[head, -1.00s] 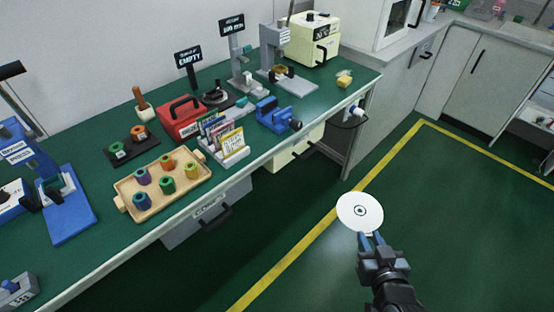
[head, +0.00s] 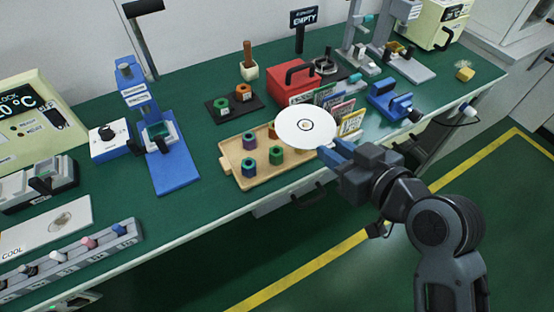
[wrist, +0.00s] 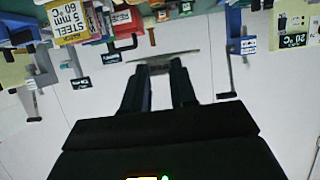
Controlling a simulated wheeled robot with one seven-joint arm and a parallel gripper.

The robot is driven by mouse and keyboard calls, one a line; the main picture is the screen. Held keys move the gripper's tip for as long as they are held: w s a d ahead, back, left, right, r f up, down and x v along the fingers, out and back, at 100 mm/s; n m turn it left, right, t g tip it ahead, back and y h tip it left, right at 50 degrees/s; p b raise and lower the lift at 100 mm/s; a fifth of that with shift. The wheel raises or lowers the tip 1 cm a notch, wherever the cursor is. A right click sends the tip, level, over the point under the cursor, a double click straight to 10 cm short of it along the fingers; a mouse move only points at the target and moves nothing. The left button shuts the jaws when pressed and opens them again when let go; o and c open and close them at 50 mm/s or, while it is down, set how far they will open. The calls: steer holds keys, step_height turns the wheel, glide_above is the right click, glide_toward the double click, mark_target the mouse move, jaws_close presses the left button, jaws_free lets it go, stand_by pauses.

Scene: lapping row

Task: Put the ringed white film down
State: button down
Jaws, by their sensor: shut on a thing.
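The ringed white film (head: 304,127) is a round white disc with a dark ring at its centre. My gripper (head: 328,153) is shut on the disc's near right edge and holds it up, in the head view, over the right part of the wooden tray (head: 232,168). The disc hides some of the tray and part of what stands there. In the wrist view the film (wrist: 165,55) shows nearly edge-on as a thin pale line at the fingertips.
The tray holds several coloured hex pieces. Behind are a red toolbox (head: 290,85) and an "EMPTY" sign (head: 304,18). Card holders (head: 350,122) and a blue vise (head: 392,103) stand to the right. A blue press (head: 172,165) stands left. Bare green bench (head: 205,205) lies in front of the tray.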

steer(key=shift+w+a+f+p, duration=0.25)
steer(key=shift+w+a+f, duration=0.15)
steer(key=shift+a+f, duration=1.15)
steer(key=shift+w+a+f+p, duration=0.25)
steer(key=shift+w+a+f, duration=0.15)
steer(key=shift+a+f, duration=1.15)
steer(key=shift+w+a+f+p, duration=0.25)
steer(key=shift+w+a+f, duration=0.15)
steer(key=shift+a+f, duration=1.15)
steer(key=shift+d+f, duration=0.2)
steer(key=shift+d, duration=0.05)
steer(key=shift+f, duration=0.1)
steer(key=shift+f+b, duration=0.35)
steer(key=shift+b, duration=0.1)
steer(key=shift+f, duration=0.2)
steer(key=c, duration=0.9)
jaws_free()
steer(key=shift+r, duration=0.1)
